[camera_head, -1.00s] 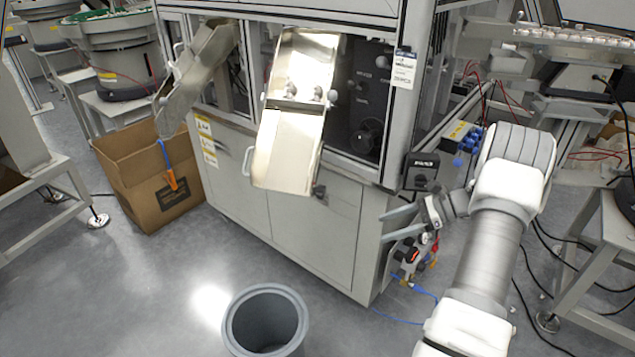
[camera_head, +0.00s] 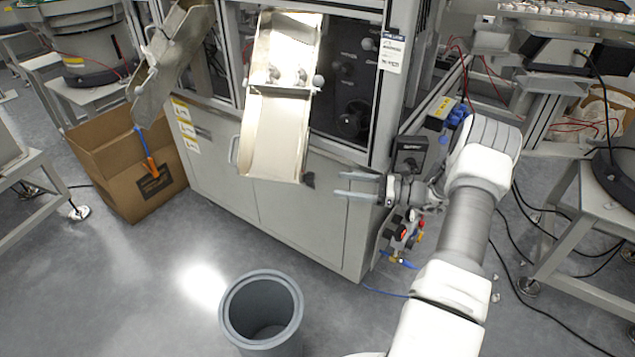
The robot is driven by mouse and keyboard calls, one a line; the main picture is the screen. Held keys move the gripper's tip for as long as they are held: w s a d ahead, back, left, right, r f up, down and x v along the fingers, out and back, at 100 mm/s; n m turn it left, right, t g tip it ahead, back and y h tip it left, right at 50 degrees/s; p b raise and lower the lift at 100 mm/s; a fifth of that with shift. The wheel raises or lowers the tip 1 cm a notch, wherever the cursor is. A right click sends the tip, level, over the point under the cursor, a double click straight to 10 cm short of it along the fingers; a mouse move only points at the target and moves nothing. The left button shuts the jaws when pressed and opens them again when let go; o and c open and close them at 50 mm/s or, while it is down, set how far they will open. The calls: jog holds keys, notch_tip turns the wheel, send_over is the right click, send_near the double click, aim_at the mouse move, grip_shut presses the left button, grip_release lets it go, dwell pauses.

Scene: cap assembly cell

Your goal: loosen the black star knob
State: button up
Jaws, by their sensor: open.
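A small black knob (camera_head: 309,180) shows at the lower right edge of the shiny metal chute (camera_head: 272,150), against the cabinet front. It is too small to make out its star shape. My gripper (camera_head: 338,183) is open and empty, with its two grey fingers pointing left toward the knob. In the picture the fingertips are a short way right of the knob. They look apart from it, but the depth between them is hard to judge.
The grey machine cabinet (camera_head: 300,220) stands behind my gripper, with a black box (camera_head: 410,153) on its right corner. A cardboard box (camera_head: 135,180) is at left and a grey bin (camera_head: 262,312) stands on the floor in front.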

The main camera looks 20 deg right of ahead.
aim_at(314, 180)
jog(key=b+x, duration=0.1)
jog(key=x, duration=0.7)
jog(key=shift+c, duration=0.3)
jog(key=shift+f, duration=0.1)
grip_shut()
